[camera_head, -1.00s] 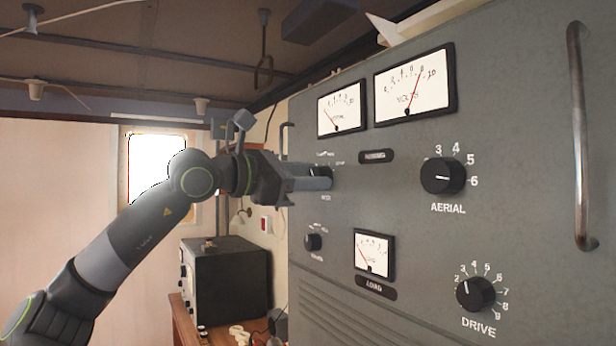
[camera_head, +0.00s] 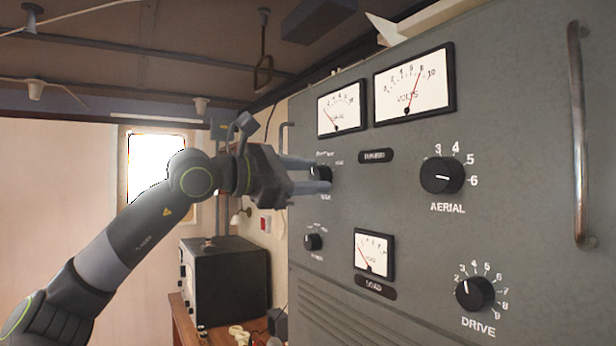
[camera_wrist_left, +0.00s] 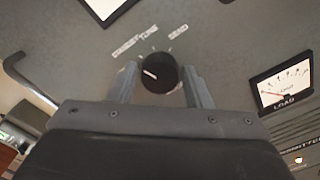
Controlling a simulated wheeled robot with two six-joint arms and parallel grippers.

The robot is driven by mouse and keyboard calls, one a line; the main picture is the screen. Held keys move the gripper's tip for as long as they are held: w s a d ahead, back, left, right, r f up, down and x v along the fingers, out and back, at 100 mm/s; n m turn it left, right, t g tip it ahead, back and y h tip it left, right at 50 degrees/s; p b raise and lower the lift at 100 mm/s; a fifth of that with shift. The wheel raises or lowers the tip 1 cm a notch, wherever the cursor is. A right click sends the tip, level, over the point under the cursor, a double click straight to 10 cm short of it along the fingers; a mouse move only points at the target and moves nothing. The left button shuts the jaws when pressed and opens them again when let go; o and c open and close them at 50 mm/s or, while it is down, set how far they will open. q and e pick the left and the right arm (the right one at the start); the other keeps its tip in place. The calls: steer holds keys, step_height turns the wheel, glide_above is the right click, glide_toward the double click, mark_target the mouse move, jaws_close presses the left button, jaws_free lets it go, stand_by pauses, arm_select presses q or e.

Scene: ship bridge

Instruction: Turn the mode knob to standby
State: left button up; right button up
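The mode knob (camera_head: 322,174) is a small black round knob on the grey panel, left of the aerial knob. In the left wrist view it (camera_wrist_left: 160,74) shows from the front, its white pointer mark facing left and slightly up. Labels arc above it there; "TUNE" and "SEND" are roughly readable, the leftmost is blurred. My left gripper (camera_head: 322,176) is open, one finger above and one below the knob in the head view. In the left wrist view the fingers (camera_wrist_left: 160,84) flank the knob, with a gap at the left finger; contact at the right finger is unclear.
The aerial knob (camera_head: 442,176), drive knob (camera_head: 475,293) and a small knob (camera_head: 313,242) sit on the same panel, with the volts meter (camera_head: 414,85) and load meter (camera_head: 374,254). A metal handle (camera_head: 579,135) projects at right. A black box (camera_head: 230,283) stands at lower left.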

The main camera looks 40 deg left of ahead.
arm_select(q)
steer(key=shift+o, duration=1.2)
steer(key=shift+s+a+f+b, duration=0.2)
steer(key=shift+s+b, duration=0.3)
steer(key=shift+b, duration=0.25)
steer(key=b+v, duration=0.9)
steer(key=v, duration=0.7)
steer(key=shift+s+r+b, duration=0.2)
steer(key=shift+r+b, duration=0.05)
steer(key=shift+b, duration=0.15)
